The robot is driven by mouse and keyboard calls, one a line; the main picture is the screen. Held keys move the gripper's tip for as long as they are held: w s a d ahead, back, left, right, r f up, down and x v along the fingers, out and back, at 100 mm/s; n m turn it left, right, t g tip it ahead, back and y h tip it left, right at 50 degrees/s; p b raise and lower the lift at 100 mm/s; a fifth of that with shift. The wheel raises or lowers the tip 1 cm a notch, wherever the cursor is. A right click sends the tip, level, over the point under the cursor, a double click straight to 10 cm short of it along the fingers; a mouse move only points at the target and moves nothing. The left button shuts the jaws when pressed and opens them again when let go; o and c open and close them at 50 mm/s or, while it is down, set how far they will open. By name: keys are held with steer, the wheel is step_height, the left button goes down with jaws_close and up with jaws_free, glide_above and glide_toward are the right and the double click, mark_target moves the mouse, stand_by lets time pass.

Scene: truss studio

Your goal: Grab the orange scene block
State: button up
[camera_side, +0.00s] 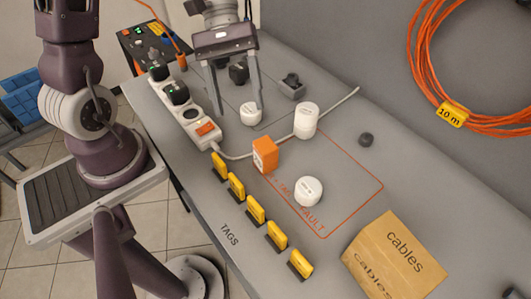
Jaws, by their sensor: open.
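The orange scene block (265,155) stands upright on the grey table, at the left edge of an orange-outlined area. My gripper (238,118) is open and points down, to the upper left of the block and apart from it. Its fingers are on either side of a small white round piece (250,113); I cannot tell whether they touch it. Nothing is seen held between the fingers.
A white cylinder (306,120) and a white puck (308,191) stand near the block. Several yellow tags (255,210) line the front edge. A cables box (392,255) is at lower right.

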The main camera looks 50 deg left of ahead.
mark_target(263, 141)
steer(key=w+f+n+h, duration=0.1)
steer(key=f+n+h, duration=0.1)
steer(key=w+a+f+n+h, duration=0.1)
steer(key=f+n+h, duration=0.1)
steer(key=f, duration=0.1)
steer(key=w+f+n+t+h, duration=0.1)
steer(key=f+n+h, duration=0.1)
steer(key=f, duration=0.1)
steer(key=shift+w+a+f+n, duration=0.2)
steer(key=shift+w+n, duration=0.1)
steer(key=shift+n, duration=0.1)
steer(key=shift+d+f, duration=0.25)
steer(key=shift+d, duration=0.05)
steer(key=x, duration=0.6)
steer(key=shift+s+d, duration=0.1)
steer(key=shift+d, duration=0.1)
jaws_close()
